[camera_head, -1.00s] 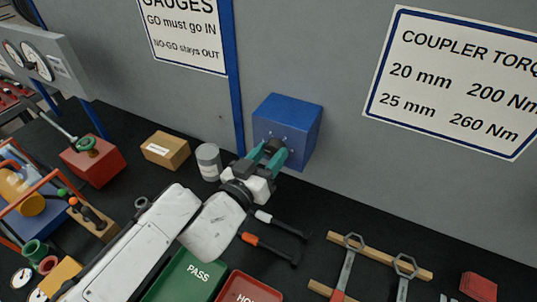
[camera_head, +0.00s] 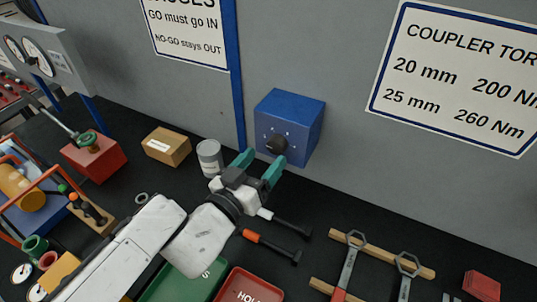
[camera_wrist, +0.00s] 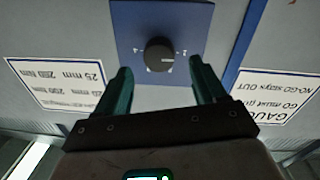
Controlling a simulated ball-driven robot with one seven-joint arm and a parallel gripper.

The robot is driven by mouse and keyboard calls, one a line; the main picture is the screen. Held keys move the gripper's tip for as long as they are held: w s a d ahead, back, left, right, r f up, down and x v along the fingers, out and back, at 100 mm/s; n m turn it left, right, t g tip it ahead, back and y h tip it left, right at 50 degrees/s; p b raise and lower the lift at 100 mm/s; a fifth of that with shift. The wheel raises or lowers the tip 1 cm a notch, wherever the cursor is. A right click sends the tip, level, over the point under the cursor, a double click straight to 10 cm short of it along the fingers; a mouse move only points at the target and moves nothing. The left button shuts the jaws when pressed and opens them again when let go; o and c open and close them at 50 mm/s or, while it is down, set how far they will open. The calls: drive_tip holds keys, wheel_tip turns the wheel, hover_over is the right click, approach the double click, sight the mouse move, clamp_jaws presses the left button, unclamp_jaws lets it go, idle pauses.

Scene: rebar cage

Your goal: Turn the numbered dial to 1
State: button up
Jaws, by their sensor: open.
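The numbered dial is a round black knob (camera_head: 277,143) on the front of a blue box (camera_head: 301,112) fixed to the grey wall. Small white marks surround it, too small to read surely in the head view. In the wrist view, the knob (camera_wrist: 159,55) has a pale pointer line toward the right, near a small mark there; a 4-like mark sits on the left. My gripper (camera_head: 258,165) is open and empty, its teal fingers apart from the knob, below and in front of it. In the wrist view my gripper's fingertips (camera_wrist: 160,72) lie either side of the knob's lower area.
A grey can (camera_head: 209,158) and a cardboard box (camera_head: 167,147) stand left of my gripper. A blue post (camera_head: 236,90) runs beside the box.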

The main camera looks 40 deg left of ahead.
drive_tip(key=s+d+b, duration=0.1)
drive_tip(key=s, duration=0.6)
drive_tip(key=shift+d, duration=0.15)
idle(0.3)
